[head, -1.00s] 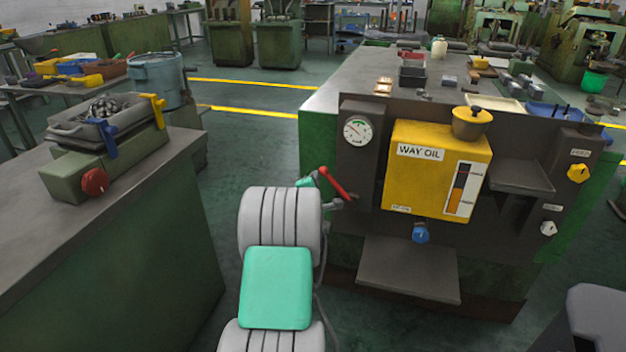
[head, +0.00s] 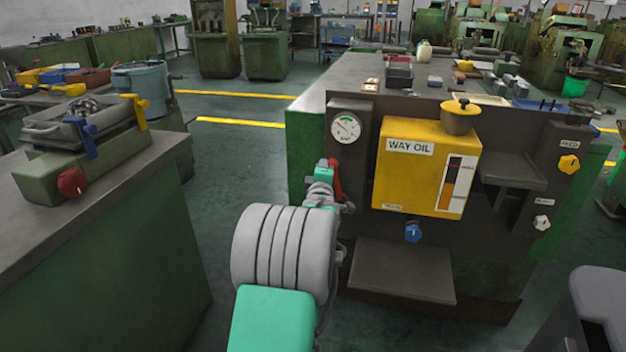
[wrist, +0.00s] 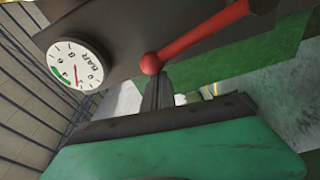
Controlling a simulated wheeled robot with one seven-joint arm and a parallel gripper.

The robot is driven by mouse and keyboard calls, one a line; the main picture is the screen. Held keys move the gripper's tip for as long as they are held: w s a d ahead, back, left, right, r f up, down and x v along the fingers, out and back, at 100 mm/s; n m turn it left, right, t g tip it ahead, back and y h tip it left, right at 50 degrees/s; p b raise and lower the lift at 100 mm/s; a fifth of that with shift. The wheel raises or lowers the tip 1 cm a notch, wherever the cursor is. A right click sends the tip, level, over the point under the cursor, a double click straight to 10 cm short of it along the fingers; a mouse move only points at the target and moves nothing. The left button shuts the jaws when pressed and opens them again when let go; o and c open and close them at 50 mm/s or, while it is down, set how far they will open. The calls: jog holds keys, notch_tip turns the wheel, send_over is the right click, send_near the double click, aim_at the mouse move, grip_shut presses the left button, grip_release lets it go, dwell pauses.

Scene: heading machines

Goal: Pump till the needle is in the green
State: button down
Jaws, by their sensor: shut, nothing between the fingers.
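The round white gauge (head: 345,127) is at the upper left of the oil unit's front panel. It also shows in the wrist view (wrist: 68,58), where its thin red needle stands just outside one end of the green arc. The red pump lever (head: 337,182) stands nearly upright below the gauge; the wrist view shows its shaft and round knob (wrist: 151,64). My gripper (wrist: 158,82) is shut and empty, its fingertips right at the knob; I cannot tell if they touch. The yellow WAY OIL tank (head: 410,180) is right of the lever.
A blue knob (head: 412,232) is under the tank, above a grey shelf (head: 402,270). A yellow FEED knob (head: 568,164) and a white knob (head: 542,222) are at the right. The floor between is clear.

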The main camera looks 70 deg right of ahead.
aim_at(334, 163)
jog(key=shift+s+d+r+m+h+b, duration=0.15)
jog(key=shift+s+r+m+b, duration=0.1)
jog(key=shift+s+m+b, duration=0.55)
jog(key=shift+s+d+r+m+h+b, duration=0.1)
jog(key=shift+s+r+m+h+b, duration=0.1)
jog(key=shift+s+m+b, duration=0.6)
jog(key=shift+s, duration=0.15)
jog(key=shift+r, duration=0.1)
